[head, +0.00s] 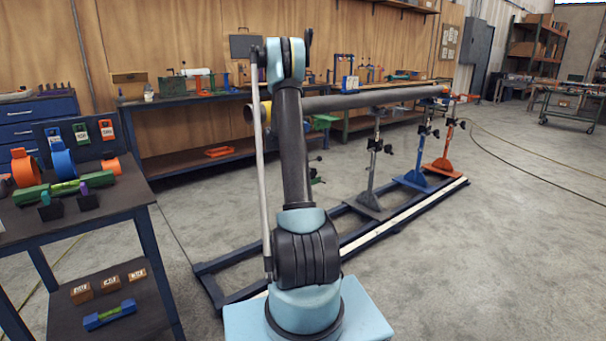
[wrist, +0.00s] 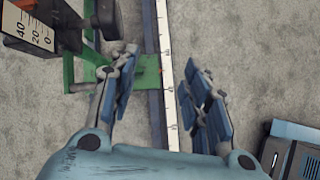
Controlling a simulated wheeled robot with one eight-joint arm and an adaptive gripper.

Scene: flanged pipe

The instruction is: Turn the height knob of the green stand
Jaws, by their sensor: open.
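The green stand (wrist: 146,84) shows in the wrist view as a green base and upright left of centre. A black block with a scale marked 40, 20, 0 (wrist: 30,27) is at the upper left. A dark rounded part (wrist: 106,14), possibly a knob, is at the top edge, partly cut off; I cannot tell if it is the height knob. My gripper (wrist: 160,62) is open and empty above the base, its left finger overlapping the stand in the picture. In the head view my arm hides much of the green stand (head: 322,122) and the gripper.
A long grey pipe (head: 370,98) runs above the stands. Grey (head: 374,150), blue (head: 418,150) and orange (head: 446,145) stands are on the floor rail (head: 405,216). A dark table (head: 125,191) with coloured parts is at the left. Open floor lies at the right.

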